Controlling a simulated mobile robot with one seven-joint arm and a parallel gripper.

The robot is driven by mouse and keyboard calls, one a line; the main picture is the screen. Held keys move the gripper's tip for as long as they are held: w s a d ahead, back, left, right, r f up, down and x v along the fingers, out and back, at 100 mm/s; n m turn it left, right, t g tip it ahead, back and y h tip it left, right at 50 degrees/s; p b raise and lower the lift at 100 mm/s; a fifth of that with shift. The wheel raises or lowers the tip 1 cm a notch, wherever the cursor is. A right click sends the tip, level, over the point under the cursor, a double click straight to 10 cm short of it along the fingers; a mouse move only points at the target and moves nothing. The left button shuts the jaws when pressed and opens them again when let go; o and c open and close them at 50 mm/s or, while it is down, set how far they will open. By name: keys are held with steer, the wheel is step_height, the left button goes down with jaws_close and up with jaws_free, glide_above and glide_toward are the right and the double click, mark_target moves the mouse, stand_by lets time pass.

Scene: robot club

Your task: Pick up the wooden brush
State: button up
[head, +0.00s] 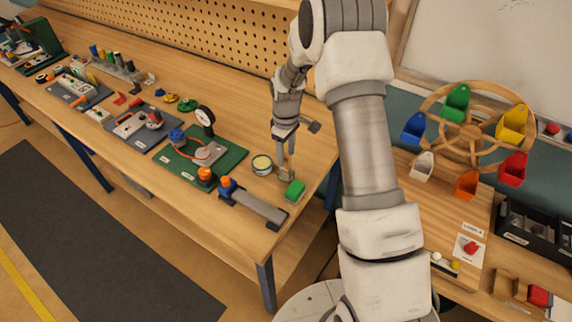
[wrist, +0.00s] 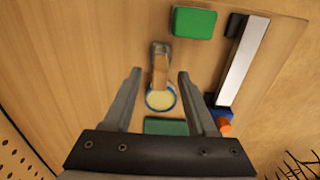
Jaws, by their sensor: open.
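The wooden brush (wrist: 160,70) shows in the wrist view as a tan handle with a greyish end, between my finger lines. Its near end overlaps the rim of a round tin with a pale yellow top (wrist: 160,98). In the head view the brush (head: 287,174) is partly hidden below my gripper (head: 285,158), beside the tin (head: 262,165). My gripper (wrist: 160,74) is open, with one finger on each side of the brush in the wrist view and no visible grip on it. I cannot tell the exact height gap.
A green block (head: 294,190) lies close to the brush, near the bench end. A grey bar with a blue and orange end (head: 252,204) lies in front. A green board with a gauge (head: 200,155) is to the left. A wheel with coloured bins (head: 472,135) stands right.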

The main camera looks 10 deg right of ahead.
steer(key=shift+f, duration=1.05)
jaws_close()
